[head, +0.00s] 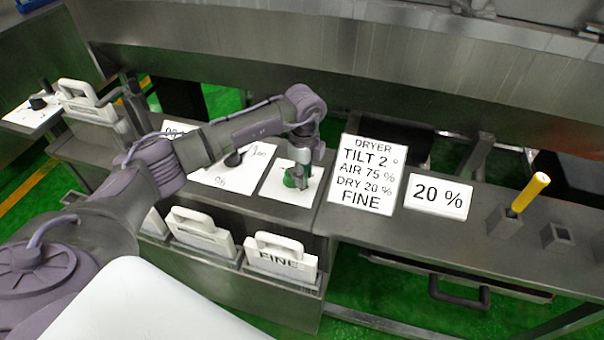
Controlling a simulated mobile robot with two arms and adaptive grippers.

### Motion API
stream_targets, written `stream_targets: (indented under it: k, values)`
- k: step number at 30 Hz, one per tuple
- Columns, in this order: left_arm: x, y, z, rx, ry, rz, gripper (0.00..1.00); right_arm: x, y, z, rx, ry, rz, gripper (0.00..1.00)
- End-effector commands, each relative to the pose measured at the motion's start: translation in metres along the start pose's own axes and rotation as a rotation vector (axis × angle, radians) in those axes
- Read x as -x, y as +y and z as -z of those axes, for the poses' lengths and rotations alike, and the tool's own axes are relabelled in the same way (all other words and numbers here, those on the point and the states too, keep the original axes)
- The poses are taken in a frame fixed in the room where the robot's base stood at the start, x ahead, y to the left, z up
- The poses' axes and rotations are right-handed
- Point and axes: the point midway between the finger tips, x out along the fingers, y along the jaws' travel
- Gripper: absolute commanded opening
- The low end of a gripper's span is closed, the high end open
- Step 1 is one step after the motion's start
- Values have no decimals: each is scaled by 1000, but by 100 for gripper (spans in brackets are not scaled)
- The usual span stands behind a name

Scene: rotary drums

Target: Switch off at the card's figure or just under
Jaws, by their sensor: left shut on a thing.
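The white card (366,174) on the bench reads DRYER, TILT 2°, AIR 75 %, DRY 20 %, FINE. Right of it a white readout plate (438,196) shows 20 %. My left gripper (298,176) reaches down from its arm and is shut on a green knob (291,180) on a small white plate (279,194). The gripper partly hides the knob and the plate's marks. My right gripper is not in view.
A larger white dial plate (222,171) with a black knob (233,159) lies left. White handled plates (281,256) hang along the bench front, one marked FINE. A yellow rod (530,192) stands in a metal socket at right. A steel drum wall (400,60) runs behind.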

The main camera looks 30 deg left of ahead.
Motion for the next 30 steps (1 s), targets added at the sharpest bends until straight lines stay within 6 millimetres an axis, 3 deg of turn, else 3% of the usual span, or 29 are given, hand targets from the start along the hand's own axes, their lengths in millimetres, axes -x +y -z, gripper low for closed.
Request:
stream_targets:
  k: [11, 12, 16, 25, 30]
  values:
    - [2, -2, -1, 9, 0, 6, 0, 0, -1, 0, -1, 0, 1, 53]
    - [2, -2, -1, 9, 0, 6, 32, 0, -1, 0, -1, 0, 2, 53]
    - [2, -2, -1, 8, 0, 5, 53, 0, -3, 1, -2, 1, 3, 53]
    - [2, -1, 0, 6, 0, 2, 53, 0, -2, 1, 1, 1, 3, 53]
    - [19, -2, -1, 7, 0, 5, 53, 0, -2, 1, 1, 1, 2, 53]
